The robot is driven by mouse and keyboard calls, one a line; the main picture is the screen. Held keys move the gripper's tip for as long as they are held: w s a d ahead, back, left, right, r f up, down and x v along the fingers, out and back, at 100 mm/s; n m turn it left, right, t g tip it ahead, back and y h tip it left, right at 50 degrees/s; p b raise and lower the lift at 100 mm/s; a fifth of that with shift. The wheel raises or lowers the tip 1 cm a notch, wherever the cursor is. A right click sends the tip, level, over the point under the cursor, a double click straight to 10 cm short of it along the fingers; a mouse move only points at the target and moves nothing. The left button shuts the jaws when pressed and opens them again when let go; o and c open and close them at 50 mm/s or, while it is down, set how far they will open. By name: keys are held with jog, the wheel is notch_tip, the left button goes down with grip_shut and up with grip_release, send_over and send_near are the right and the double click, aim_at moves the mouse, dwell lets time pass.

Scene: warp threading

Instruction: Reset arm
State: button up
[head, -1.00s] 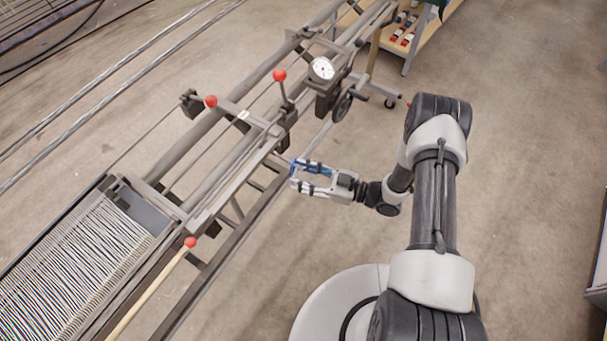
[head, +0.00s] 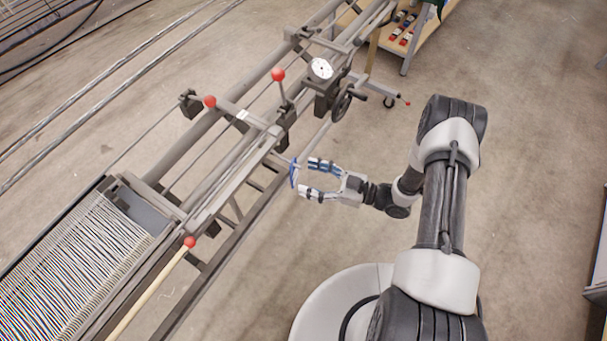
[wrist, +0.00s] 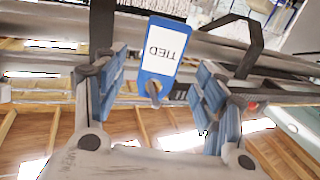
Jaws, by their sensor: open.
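My gripper (head: 307,177) is open beside the near rail of the loom frame (head: 225,185), its two blue-padded fingers spread apart. In the wrist view, a blue tag with a white label reading "TIED" (wrist: 162,48) shows between the fingers (wrist: 158,85), with clear gaps to both pads. In the head view a small blue piece (head: 293,174) shows at the fingertips, probably the same tag. My arm reaches in from the right.
Red-knobbed levers (head: 278,75), a white dial (head: 320,68) and a handwheel (head: 341,106) stand on the frame above the gripper. Striped warp threads (head: 75,265) lie at lower left. A wooden cart (head: 420,40) stands at the back.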

jog(key=v, duration=0.9)
jog(key=shift+d+r, duration=0.1)
